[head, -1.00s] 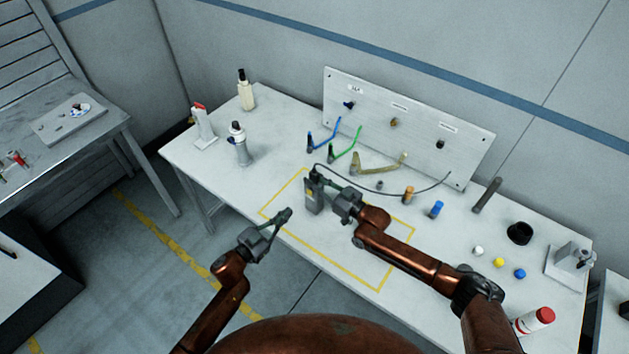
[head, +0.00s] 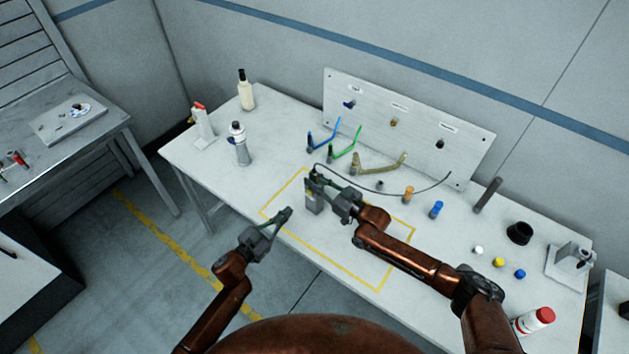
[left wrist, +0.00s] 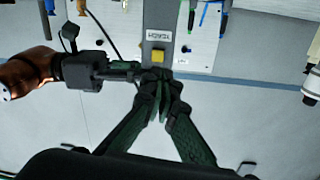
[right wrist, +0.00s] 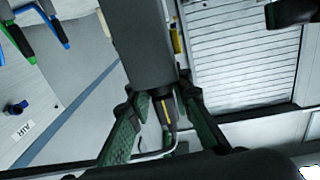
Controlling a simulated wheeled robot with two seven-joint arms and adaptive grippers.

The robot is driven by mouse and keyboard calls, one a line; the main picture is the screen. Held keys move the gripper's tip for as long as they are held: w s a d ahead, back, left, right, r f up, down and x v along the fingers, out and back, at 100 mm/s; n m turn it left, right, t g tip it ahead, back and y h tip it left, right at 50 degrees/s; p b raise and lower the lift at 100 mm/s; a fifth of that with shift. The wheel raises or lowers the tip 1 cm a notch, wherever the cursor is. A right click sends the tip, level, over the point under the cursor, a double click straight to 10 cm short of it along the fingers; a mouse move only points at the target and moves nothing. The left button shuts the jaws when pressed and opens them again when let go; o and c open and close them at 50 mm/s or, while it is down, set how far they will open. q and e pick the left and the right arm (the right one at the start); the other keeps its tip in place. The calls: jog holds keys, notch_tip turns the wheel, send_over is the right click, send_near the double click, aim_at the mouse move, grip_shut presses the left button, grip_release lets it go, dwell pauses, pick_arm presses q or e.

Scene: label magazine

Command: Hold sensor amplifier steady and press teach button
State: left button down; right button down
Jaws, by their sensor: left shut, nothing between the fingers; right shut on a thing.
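The sensor amplifier (head: 314,204) is a grey upright box on the table within the yellow outline. My right gripper (head: 318,185) is shut on its upper part from the right, hiding some of it. In the left wrist view the amplifier (left wrist: 158,20) shows a TEACH label (left wrist: 158,37) and a yellow button (left wrist: 157,57). My left gripper (left wrist: 165,88) is shut and empty, its tips appearing just below the button in that view. In the head view the left gripper (head: 287,212) is apart from the amplifier, to its left. The right wrist view shows the grey body (right wrist: 138,45) between the right fingers (right wrist: 155,100).
A dark cable (head: 400,197) curves from the amplifier to the back panel (head: 470,162). Bottles (head: 240,145) stand at the left. The table inside the yellow outline is otherwise clear.

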aim_at(314, 195)
pick_arm(q)
jog(key=w+d+n+g+y, duration=0.1)
jog(key=w+d+n+y, duration=0.4)
jog(key=y, duration=0.5)
jog(key=shift+d+n+g+y, duration=0.3)
jog(key=shift+d+n+y, duration=0.1)
jog(key=shift+d+n, duration=0.5)
jog(key=shift+w+r, duration=0.1)
jog(key=shift+w, duration=0.05)
dwell(1.3)
